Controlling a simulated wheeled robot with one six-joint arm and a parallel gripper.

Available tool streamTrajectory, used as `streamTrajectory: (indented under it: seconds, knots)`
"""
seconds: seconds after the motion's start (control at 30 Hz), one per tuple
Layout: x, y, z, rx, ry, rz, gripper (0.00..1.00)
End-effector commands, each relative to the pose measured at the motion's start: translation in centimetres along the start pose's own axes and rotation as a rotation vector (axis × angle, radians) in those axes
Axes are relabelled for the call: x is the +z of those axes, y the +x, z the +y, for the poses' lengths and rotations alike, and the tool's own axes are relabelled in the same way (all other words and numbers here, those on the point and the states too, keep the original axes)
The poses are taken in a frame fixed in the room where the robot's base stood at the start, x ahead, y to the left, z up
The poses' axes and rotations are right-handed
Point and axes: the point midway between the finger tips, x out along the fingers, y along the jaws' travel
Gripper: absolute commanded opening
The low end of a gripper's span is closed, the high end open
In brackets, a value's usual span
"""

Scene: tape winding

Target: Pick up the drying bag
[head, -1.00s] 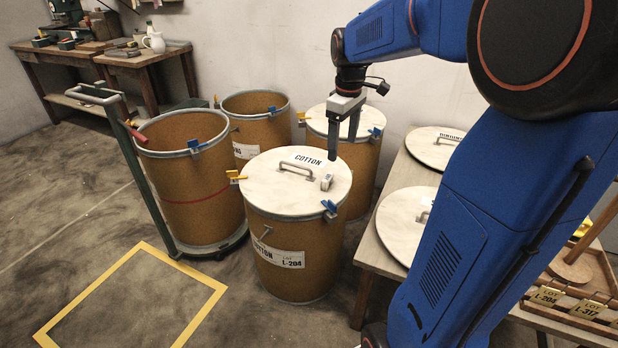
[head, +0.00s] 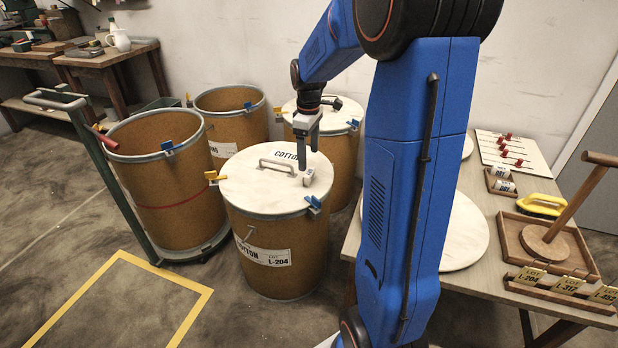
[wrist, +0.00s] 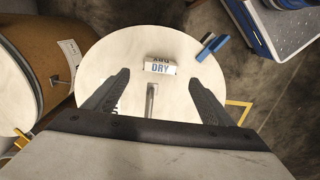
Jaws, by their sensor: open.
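The drying bag (head: 308,177) is a small white block on the pale lid (head: 245,185) of the cotton drum (head: 275,240), to the right of the lid's handle (head: 277,165). In the wrist view the bag (wrist: 160,67) shows dark lettering, "DRY", and lies beyond the handle (wrist: 152,100). My gripper (head: 308,160) is open and empty, pointing down just above the bag. In the wrist view my gripper's fingers (wrist: 159,77) stand apart on either side, with the bag between and slightly past the tips. I see no contact.
Open drums stand behind and left, one on a green trolley (head: 125,190). Another lidded drum (head: 340,150) stands behind my gripper. Blue and yellow clamps sit on the rims, including a blue clamp (head: 313,202) near the bag. The table (head: 480,275) at right holds trays and tags.

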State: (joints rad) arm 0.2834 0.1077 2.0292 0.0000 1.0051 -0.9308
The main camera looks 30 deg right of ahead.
Motion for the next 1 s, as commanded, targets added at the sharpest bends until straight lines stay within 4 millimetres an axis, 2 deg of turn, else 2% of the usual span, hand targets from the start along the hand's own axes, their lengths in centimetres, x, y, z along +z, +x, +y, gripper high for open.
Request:
streamTrajectory:
  seconds: [0.1, 0.37, 0.7, 1.0]
  knots:
    - [0.0, 1.8, 0.0, -0.001, 0.000, -0.001, 0.77]
    - [0.0, 3.4, 0.0, 0.000, 0.000, 0.000, 0.77]
    - [0.2, 7.5, 0.0, 0.000, 0.001, -0.001, 0.77]
    - [0.2, 8.2, 0.0, 0.001, 0.001, -0.001, 0.77]
